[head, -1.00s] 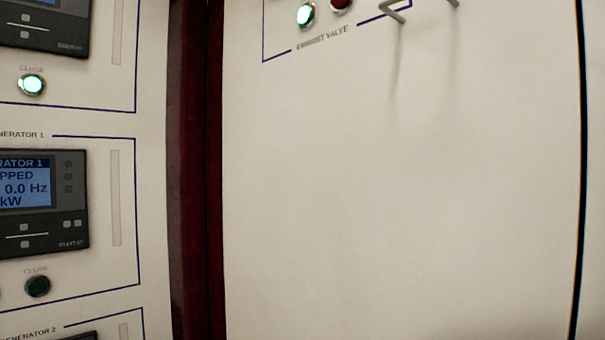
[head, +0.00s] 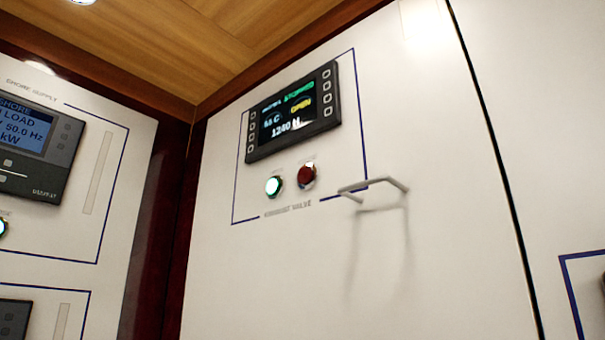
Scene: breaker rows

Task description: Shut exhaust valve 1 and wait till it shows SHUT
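The exhaust valve panel is in the middle of the head view, framed by a blue line with a label (head: 288,209) reading EXHAUST VALVE, partly blurred. Its dark display (head: 293,111) shows STOPPED in green, OPEN in yellow, and blurred figures that look like 1240 h. Below the display are a brightly lit green button (head: 273,187) and a dark red button (head: 306,175). No valve number is legible. Neither of my grippers is in view.
A metal handle (head: 374,185) sticks out of the white door just right of the buttons. At left, a shore supply panel (head: 36,146) stands on the adjoining wall. Another blue-framed panel (head: 585,295) shows at the right edge. A wooden ceiling (head: 240,35) is above.

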